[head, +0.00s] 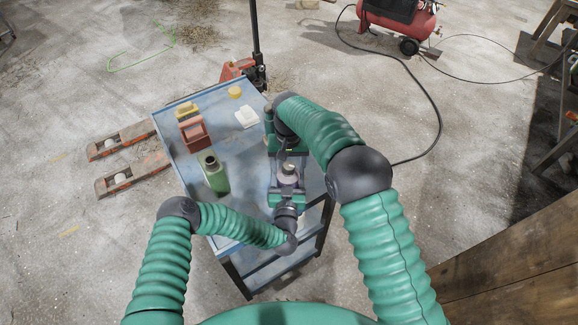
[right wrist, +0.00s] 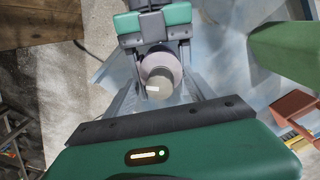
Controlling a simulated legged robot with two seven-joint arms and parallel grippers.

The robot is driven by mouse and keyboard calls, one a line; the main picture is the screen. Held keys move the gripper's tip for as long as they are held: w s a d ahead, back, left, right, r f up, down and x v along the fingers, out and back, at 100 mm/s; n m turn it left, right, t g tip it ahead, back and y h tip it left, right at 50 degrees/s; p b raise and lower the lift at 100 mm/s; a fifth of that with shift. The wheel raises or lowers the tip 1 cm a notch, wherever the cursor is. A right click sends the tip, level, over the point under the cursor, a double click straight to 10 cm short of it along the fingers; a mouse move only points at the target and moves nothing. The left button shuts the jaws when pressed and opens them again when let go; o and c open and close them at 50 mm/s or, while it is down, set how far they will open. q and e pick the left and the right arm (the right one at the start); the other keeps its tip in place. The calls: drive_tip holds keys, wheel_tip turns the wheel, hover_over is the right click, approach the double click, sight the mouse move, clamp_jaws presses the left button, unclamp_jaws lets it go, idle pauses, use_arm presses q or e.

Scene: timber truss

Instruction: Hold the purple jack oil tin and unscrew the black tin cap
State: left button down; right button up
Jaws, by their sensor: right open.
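The purple jack oil tin (head: 287,174) is a small pale purple tin above the front right of the blue cart top. In the right wrist view the tin (right wrist: 158,66) shows end-on, with a dark greyish round cap (right wrist: 162,84) facing my camera. My left gripper (head: 287,185) comes from the near side, and its fingers are closed on the tin's sides; it also shows at the top of the right wrist view (right wrist: 152,50). My right gripper (head: 287,156) reaches over from the far side. It is open, its fingers spread to either side of the cap without visible contact.
A green bottle (head: 215,174) stands left on the cart (head: 240,165). A reddish-brown box (head: 194,133), a yellow-topped item (head: 187,111), a yellow round object (head: 235,92) and a white block (head: 247,117) lie farther back. A red compressor (head: 400,18) stands on the floor behind.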

drive_tip(key=shift+m, duration=0.8)
drive_tip(key=m, duration=1)
drive_tip(key=shift+s+d, duration=0.1)
drive_tip(key=c, duration=1.3)
drive_tip(key=shift+f, duration=0.1)
clamp_jaws()
